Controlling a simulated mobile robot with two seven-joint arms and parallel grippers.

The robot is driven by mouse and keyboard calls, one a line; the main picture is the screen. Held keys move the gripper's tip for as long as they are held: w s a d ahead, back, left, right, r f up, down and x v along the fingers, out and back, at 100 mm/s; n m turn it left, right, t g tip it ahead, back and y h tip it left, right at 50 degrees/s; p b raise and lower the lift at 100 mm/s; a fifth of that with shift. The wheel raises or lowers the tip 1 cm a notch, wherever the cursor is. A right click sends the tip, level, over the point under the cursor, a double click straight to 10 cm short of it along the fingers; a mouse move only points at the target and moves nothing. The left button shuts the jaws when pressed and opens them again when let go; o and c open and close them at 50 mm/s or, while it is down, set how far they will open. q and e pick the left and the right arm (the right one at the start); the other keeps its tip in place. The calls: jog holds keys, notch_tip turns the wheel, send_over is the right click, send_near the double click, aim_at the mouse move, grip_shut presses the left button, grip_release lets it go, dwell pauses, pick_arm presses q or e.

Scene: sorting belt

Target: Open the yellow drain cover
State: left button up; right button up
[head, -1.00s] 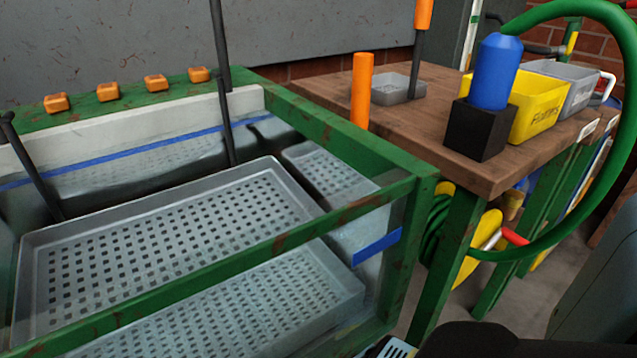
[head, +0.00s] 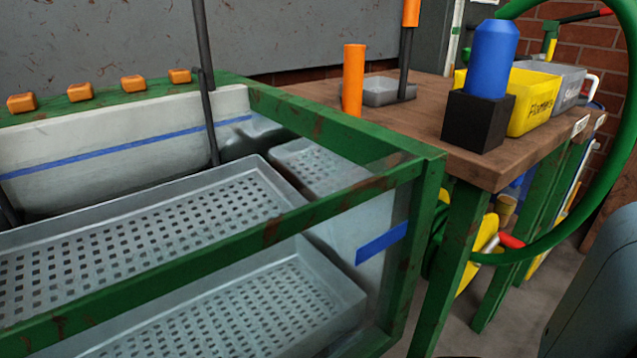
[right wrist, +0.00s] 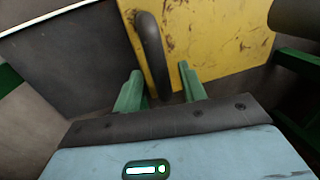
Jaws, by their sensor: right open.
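The yellow drain cover (right wrist: 210,40) fills the upper middle of the right wrist view. It is a flat, scuffed yellow plate with a dark bar handle (right wrist: 151,50) near its left edge. My right gripper (right wrist: 160,76) has two green fingers, open, pointing at the cover. The lower end of the handle shows between the fingers, with a gap to the right finger. I cannot tell whether the left finger touches it. The cover looks closed, though its edges are partly out of view. I cannot make out the cover in the head view. My left gripper is not in view.
A green-framed tank (head: 425,190) with perforated grey trays (head: 352,300) stands at the left in the head view. A wooden table (head: 425,122) holds a blue bottle in a black block (head: 478,122) and yellow bin (head: 535,100). A green hose (head: 632,110) loops at right.

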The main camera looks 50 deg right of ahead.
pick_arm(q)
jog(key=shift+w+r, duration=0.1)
pick_arm(e)
jog(key=shift+r, duration=0.1)
jog(key=shift+c, duration=0.3)
grip_shut()
